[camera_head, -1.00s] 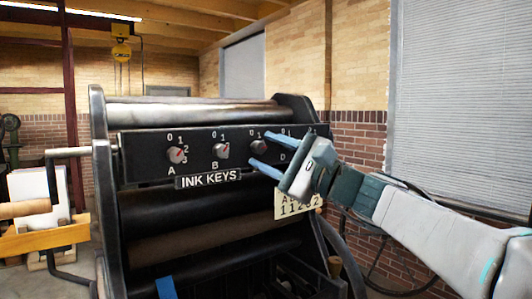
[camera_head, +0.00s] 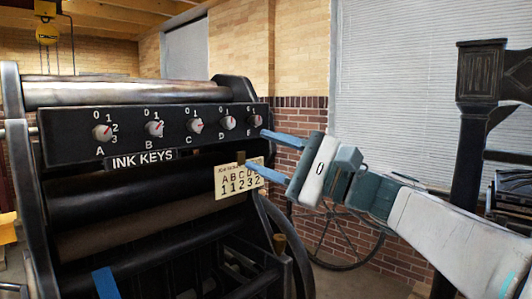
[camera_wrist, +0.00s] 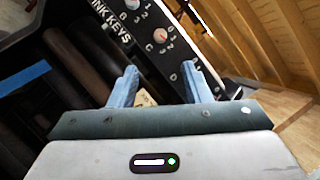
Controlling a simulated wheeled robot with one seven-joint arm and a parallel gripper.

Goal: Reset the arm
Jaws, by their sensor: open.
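The black INK KEYS panel (camera_head: 75,133) runs across the press in the head view. It carries a row of knobs: A (camera_head: 102,132), B (camera_head: 154,128), C (camera_head: 195,125), D (camera_head: 228,122) and a last one at the right end (camera_head: 255,120). A cream card (camera_head: 238,181) below the panel shows letters above the digits 11232. My gripper (camera_head: 258,150) is open, with nothing between its blue fingers. It overlaps the panel's right end and the card's right part. In the wrist view, my gripper (camera_wrist: 160,72) points toward the tilted panel; its distance is unclear.
The press's side frame (camera_head: 22,180) and dark rollers (camera_head: 120,210) are close on the left. A spoked wheel (camera_head: 340,232) stands behind my arm. Another black machine (camera_head: 480,120) stands at the right. A brick wall and window blind lie behind.

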